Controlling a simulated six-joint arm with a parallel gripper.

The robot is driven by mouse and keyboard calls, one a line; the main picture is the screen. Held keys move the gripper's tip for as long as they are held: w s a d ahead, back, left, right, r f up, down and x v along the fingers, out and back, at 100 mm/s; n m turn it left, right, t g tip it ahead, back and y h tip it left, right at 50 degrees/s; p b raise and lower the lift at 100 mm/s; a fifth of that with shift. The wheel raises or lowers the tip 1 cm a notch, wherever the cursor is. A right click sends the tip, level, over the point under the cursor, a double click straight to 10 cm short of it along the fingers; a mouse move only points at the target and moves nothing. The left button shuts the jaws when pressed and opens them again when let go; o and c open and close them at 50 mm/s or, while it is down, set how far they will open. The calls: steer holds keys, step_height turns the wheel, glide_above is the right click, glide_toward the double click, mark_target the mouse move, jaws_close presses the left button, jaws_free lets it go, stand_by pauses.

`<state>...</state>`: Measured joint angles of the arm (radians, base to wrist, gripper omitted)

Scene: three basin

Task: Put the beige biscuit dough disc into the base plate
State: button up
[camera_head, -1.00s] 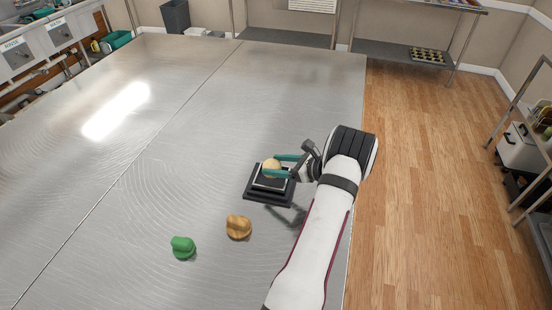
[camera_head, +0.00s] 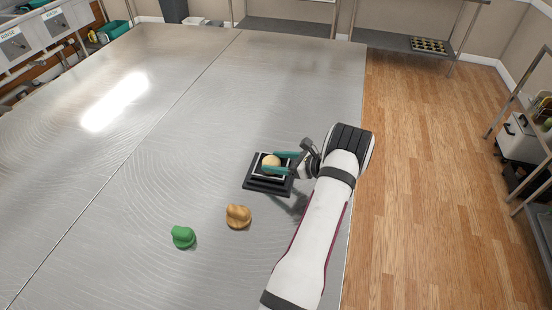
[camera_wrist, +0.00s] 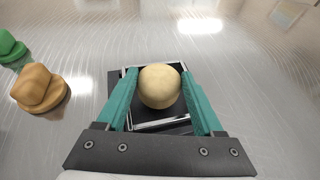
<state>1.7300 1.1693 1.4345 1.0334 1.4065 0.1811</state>
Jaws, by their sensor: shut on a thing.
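My gripper (camera_head: 279,163) has teal fingers and is shut on the beige biscuit dough disc (camera_head: 271,161). In the wrist view the dough disc (camera_wrist: 160,86) looks rounded and sits between the two fingers (camera_wrist: 160,88). The black base plate (camera_head: 267,186) is a stepped square block with a light-edged square top. The disc is over the middle of that square. The light edge of the base plate (camera_wrist: 160,124) shows around the disc in the wrist view. I cannot tell whether the disc touches the plate, as its underside is hidden.
An orange-brown knobbed piece (camera_head: 238,216) and a green knobbed piece (camera_head: 183,237) stand on the metal table (camera_head: 130,190), to the front left of the plate. The table's right edge runs beneath my arm. The table's left and far parts are clear.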

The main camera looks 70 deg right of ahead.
steer(key=shift+f, duration=0.25)
steer(key=o, duration=1.4)
steer(key=shift+v, duration=1.5)
steer(key=shift+s, duration=0.1)
